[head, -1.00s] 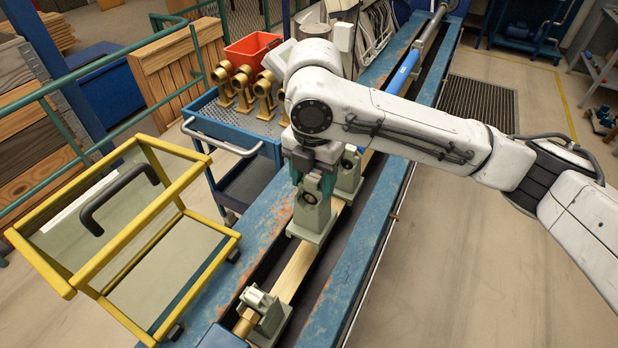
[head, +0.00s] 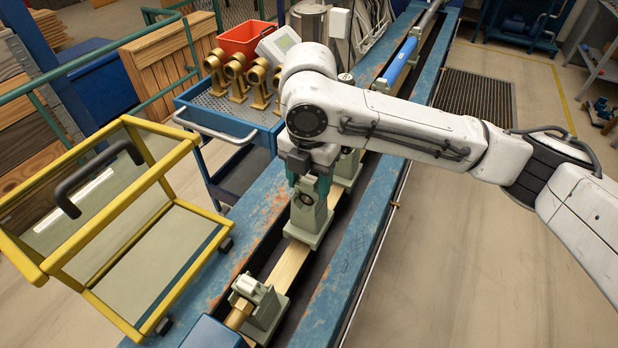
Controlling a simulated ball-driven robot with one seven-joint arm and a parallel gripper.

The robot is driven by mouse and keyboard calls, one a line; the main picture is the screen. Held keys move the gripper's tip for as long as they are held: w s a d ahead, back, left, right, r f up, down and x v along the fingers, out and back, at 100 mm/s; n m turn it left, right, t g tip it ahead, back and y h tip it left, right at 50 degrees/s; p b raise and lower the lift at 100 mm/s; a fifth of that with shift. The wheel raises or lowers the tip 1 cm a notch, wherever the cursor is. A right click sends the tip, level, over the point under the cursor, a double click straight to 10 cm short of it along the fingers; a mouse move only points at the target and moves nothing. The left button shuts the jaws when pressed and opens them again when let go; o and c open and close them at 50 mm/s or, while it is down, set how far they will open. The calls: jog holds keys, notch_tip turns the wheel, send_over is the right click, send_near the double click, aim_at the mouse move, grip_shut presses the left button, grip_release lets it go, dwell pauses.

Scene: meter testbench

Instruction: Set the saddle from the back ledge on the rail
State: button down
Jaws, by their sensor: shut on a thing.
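My gripper (head: 309,182) points down over the bench, with its teal-tipped fingers shut on the upper part of a grey-green saddle (head: 306,220). The saddle is upright, with a round opening facing the front and its wide base over the pale brass rail (head: 288,266). I cannot tell whether the base touches the rail. A similar grey-green support (head: 346,172) stands on the rail just behind, partly hidden by my arm. A smaller grey-green support (head: 262,308) with a light clamp on top stands at the near end. I cannot make out the back ledge for certain.
The blue bench (head: 350,270) has long side beams with an open slot between them. A blue trolley (head: 245,126) with several brass fittings and a red bin (head: 250,40) stands to the left.

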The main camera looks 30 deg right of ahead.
aim_at(309, 191)
jog(key=shift+f, duration=0.4)
dwell(0.8)
jog(key=shift+f+b, duration=0.5)
jog(key=shift+f, duration=0.65)
dwell(0.6)
jog(key=shift+c, duration=1.2)
grip_release()
notch_tip(309, 191, up, 9)
jog(key=p, duration=0.7)
jog(key=shift+p, duration=0.3)
